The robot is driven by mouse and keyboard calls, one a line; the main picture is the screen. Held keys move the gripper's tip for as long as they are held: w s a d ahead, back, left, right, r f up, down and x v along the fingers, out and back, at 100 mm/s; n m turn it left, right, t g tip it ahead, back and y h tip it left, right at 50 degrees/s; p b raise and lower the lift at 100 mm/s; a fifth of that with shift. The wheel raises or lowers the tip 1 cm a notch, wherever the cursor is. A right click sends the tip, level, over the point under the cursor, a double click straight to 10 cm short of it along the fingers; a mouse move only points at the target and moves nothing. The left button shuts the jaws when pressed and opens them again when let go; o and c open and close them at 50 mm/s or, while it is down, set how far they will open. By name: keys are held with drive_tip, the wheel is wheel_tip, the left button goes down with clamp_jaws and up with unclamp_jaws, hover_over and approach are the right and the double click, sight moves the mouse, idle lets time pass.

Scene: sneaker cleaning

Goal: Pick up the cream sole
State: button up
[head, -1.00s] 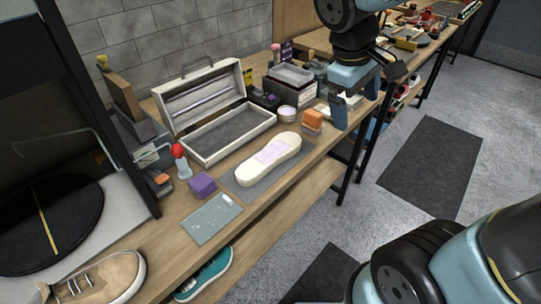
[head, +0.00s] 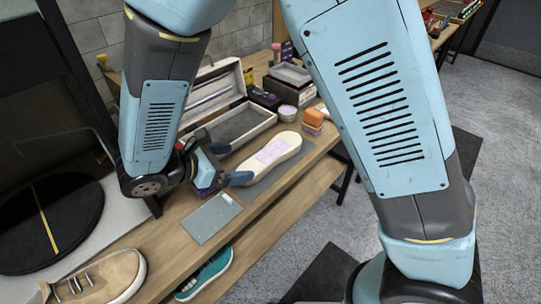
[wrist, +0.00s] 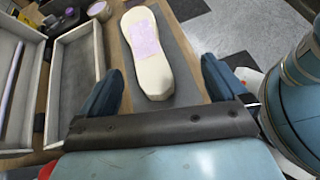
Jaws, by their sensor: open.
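The cream sole (head: 282,146) lies flat on a dark grey mat on the wooden bench, with a pale lilac patch on its middle. In the wrist view the cream sole (wrist: 147,50) points away from me, its near end between and just beyond my two blue fingers. My gripper (head: 228,163) is at the sole's near left end in the head view. In the wrist view my gripper (wrist: 164,85) is open and empty, one finger on each side of the sole's line, not visibly touching it.
An open grey-white case (head: 243,122) stands left of the sole, close to my gripper. An orange block (head: 313,117) and a round tub (head: 287,113) sit past its far end. A grey pad (head: 212,218) and tan sneaker (head: 98,277) lie nearer.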

drive_tip(key=s+a+f+n+t, duration=0.1)
drive_tip(key=s+a+f+n, duration=0.1)
drive_tip(key=a+f, duration=0.1)
drive_tip(key=shift+s+a+t, duration=0.25)
drive_tip(key=shift+s+t, duration=0.05)
drive_tip(key=shift+t, duration=0.1)
drive_tip(key=shift+f+n, duration=0.1)
drive_tip(key=shift+n, duration=0.2)
approach(256, 164)
drive_tip(key=x, duration=0.3)
drive_tip(key=shift+s+d, duration=0.2)
drive_tip(key=shift+d, duration=0.2)
drive_tip(key=shift+w+a+x, duration=0.1)
drive_tip(key=shift+x, duration=0.85)
drive_tip(key=shift+w+a+x, duration=0.1)
drive_tip(key=shift+x, duration=0.85)
drive_tip(key=shift+w+a+x, duration=0.1)
drive_tip(key=shift+a+x, duration=0.05)
drive_tip(key=shift+x, duration=0.8)
drive_tip(key=shift+y, duration=0.3)
drive_tip(key=c, duration=1.1)
drive_tip(key=shift+c, duration=0.2)
